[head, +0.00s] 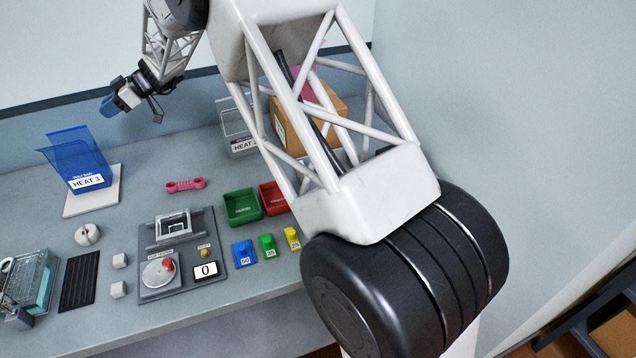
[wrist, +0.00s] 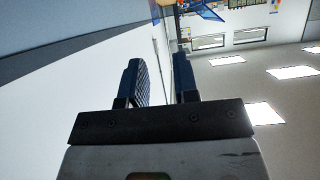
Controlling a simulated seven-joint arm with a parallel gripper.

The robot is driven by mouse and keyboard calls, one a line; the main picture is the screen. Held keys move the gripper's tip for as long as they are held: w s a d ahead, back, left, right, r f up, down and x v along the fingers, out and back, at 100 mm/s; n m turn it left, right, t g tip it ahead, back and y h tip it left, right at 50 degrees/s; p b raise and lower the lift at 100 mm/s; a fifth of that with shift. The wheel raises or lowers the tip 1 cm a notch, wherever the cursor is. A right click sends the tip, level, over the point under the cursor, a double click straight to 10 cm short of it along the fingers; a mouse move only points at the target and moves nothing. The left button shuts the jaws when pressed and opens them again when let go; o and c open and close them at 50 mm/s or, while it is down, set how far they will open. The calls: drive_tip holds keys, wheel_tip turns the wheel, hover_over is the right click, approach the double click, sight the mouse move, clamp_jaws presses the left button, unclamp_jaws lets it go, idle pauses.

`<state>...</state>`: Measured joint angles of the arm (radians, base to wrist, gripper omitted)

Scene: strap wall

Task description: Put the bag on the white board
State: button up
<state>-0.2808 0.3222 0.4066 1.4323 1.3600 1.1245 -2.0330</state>
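A see-through blue bag (head: 85,160) with a "HEAT 3" label stands at the left of the table in the head view. Its base rests on the flat white board (head: 92,204), and its upper part leans left. My gripper (head: 109,106) is up and to the right of the bag, apart from it. The wrist view shows my gripper's two dark blue fingers (wrist: 163,78) spread, with nothing between them. A piece of translucent blue (wrist: 200,9) shows at the top of the wrist view, beyond the fingers.
A clear item labelled "HEAT 2" (head: 238,125) and a cardboard box (head: 290,132) stand at the back, partly behind my arm. Green (head: 242,206) and red (head: 272,197) trays, a grey scale-like device (head: 180,260) and a pink strap-like piece (head: 186,185) occupy the middle.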

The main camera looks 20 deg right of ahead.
drive_tip(key=s+d+r+m+h, duration=0.2)
drive_tip(key=s+d+r+m, duration=0.15)
drive_tip(key=s+d, duration=0.5)
drive_tip(key=s+d+r+m+h, duration=0.2)
drive_tip(key=s+d+r, duration=0.2)
drive_tip(key=s+d, duration=0.4)
drive_tip(key=s+d+r+m+h, duration=0.25)
drive_tip(key=s+d, duration=0.35)
drive_tip(key=s, duration=0.4)
drive_tip(key=s+d+f+m+t+h, duration=0.1)
drive_tip(key=s+d+m+h, duration=0.1)
drive_tip(key=s+d, duration=0.4)
drive_tip(key=s+d+f+m+h, duration=0.2)
drive_tip(key=s+d+m, duration=0.2)
drive_tip(key=s, duration=1.1)
drive_tip(key=s+d+f+m+t+h, duration=0.1)
drive_tip(key=s+d+m+h, duration=0.2)
drive_tip(key=s+d, duration=0.6)
drive_tip(key=shift+s+d+f+m+t, duration=0.3)
drive_tip(key=shift+s+f+m, duration=0.15)
drive_tip(key=shift+s, duration=0.45)
